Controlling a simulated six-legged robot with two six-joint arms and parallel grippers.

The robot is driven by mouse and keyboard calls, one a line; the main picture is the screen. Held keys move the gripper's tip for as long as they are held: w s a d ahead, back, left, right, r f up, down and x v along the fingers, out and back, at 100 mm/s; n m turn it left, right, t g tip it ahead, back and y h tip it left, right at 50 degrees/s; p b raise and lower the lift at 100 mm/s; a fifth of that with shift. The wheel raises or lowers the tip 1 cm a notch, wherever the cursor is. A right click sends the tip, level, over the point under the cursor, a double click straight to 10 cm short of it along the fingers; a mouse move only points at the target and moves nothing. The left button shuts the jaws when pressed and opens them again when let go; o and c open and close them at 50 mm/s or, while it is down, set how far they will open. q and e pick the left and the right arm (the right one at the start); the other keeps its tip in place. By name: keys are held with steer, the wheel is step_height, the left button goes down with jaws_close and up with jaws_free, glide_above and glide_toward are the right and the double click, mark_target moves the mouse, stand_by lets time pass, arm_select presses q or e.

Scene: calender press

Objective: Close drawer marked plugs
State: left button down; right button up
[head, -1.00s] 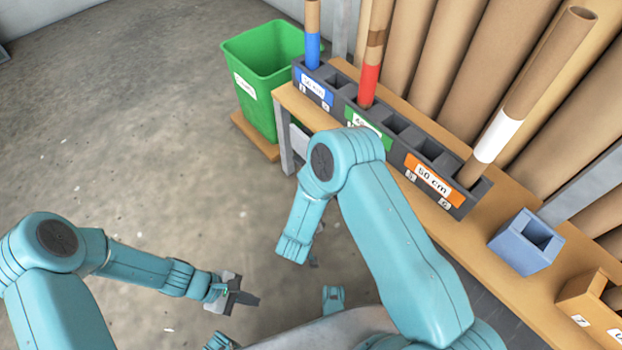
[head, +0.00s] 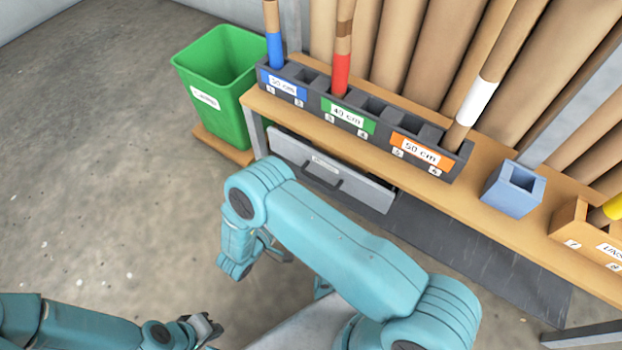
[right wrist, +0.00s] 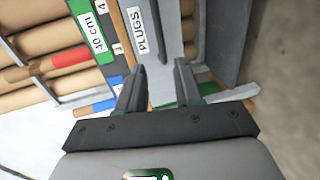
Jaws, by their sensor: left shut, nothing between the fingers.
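The drawer marked plugs (head: 375,192) is a grey front with a white label and a dark bar handle (head: 322,182), under the wooden bench top. I cannot tell how far it stands out. In the right wrist view its PLUGS label (right wrist: 139,30) shows ahead of the fingers. My right gripper (right wrist: 158,82) is open, its fingers apart, with the grey drawer front beyond them; I see no contact. In the head view the right gripper (head: 278,252) is partly hidden by my arm, below and left of the drawer. My left gripper (head: 210,328) is shut and empty at the bottom, away from the drawer.
A dark rack (head: 372,108) with length labels and tubes stands on the bench (head: 440,198). A blue box (head: 512,192) and a wooden box (head: 580,238) are to its right. A green bin (head: 212,85) stands left of the bench. The floor at left is clear.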

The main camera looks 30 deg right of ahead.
mark_target(315, 177)
steer(key=shift+b+x, duration=1.45)
steer(key=shift+x, duration=5.1)
jaws_close()
